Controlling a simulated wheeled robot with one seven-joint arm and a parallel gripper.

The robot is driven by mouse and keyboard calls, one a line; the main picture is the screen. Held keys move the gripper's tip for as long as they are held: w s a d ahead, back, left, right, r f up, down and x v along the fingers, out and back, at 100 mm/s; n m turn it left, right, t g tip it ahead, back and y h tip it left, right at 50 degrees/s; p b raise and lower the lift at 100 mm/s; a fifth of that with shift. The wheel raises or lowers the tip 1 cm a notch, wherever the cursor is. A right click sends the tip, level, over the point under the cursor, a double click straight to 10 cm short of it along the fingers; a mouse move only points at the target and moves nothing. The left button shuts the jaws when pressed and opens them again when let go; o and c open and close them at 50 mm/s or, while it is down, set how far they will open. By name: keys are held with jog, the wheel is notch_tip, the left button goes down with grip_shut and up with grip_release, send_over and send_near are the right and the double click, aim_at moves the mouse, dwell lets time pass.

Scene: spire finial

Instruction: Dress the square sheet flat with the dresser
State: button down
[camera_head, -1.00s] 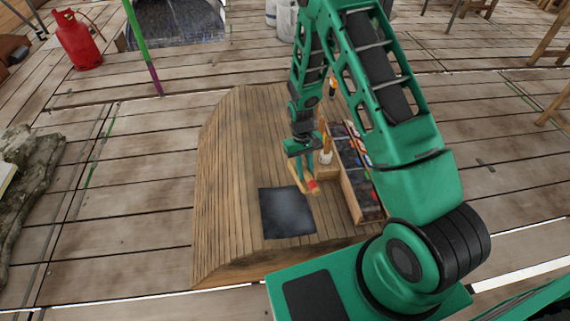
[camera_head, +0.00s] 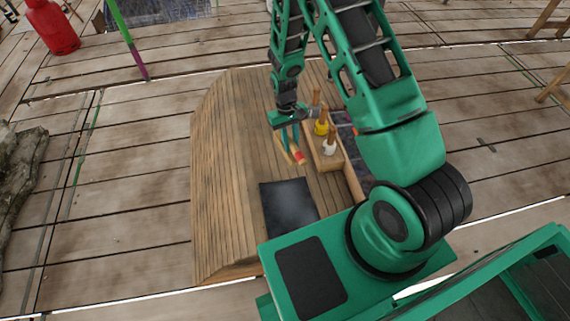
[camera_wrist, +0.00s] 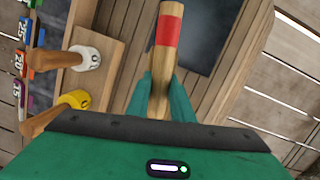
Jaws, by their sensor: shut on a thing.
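The square sheet (camera_head: 288,206) is dark grey and lies on the slatted wooden top, its near right part hidden by my body in the head view. In the wrist view the dark sheet (camera_wrist: 205,42) shows beyond the dresser. The dresser (camera_wrist: 168,45) is a light wooden bar with a red band near its end. My gripper (camera_wrist: 165,95) is shut on the dresser; in the head view my gripper (camera_head: 290,142) holds it behind the sheet's far edge. Whether the dresser touches the wood is unclear.
A wooden block (camera_head: 327,157) right of my gripper holds a white-collared tool (camera_head: 330,146) and a yellow-collared tool (camera_head: 321,127). A tray with coloured numbered tags (camera_wrist: 22,62) lies beyond the block. The slatted top (camera_head: 225,170) is bare left of the sheet.

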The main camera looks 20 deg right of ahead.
jog(key=shift+d, duration=0.4)
jog(key=shift+s+d+f, duration=0.1)
jog(key=shift+s, duration=0.15)
jog(key=s+a+f+m, duration=0.2)
jog(key=s+a+f, duration=0.3)
jog(key=f, duration=0.4)
jog(key=shift+s+a+f+t+y, duration=0.2)
jog(key=shift+s+t+y, duration=0.2)
jog(key=shift+s, duration=0.25)
jog(key=shift+w+a+f, duration=0.1)
jog(key=shift+f, duration=1.6)
jog(key=shift+r, duration=2.15)
